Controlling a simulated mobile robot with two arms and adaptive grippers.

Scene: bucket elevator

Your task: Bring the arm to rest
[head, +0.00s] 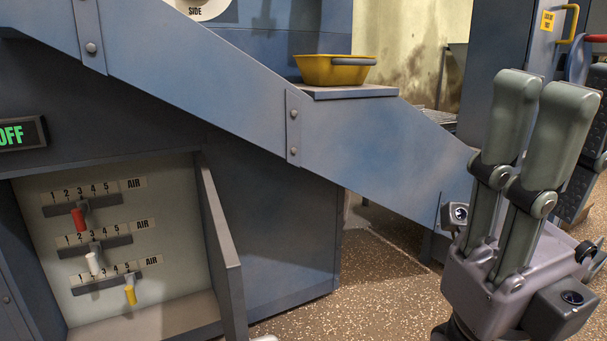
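My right gripper (546,84) stands at the right of the head view with its two grey fingers pointing up. The fingers are side by side and partly overlap from this angle, so the gap between their tips is unclear. No object shows between them. The gripper is in front of the floor and the lower end of the blue sloping chute (390,145), and appears apart from both.
A yellow basin (334,69) sits on a ledge (347,92) above the chute. An open recess holds red (78,220), white (93,263) and yellow (130,294) slider handles; its door (222,250) stands out. A sign (20,134) reads OFF. Speckled floor (385,305) is clear.

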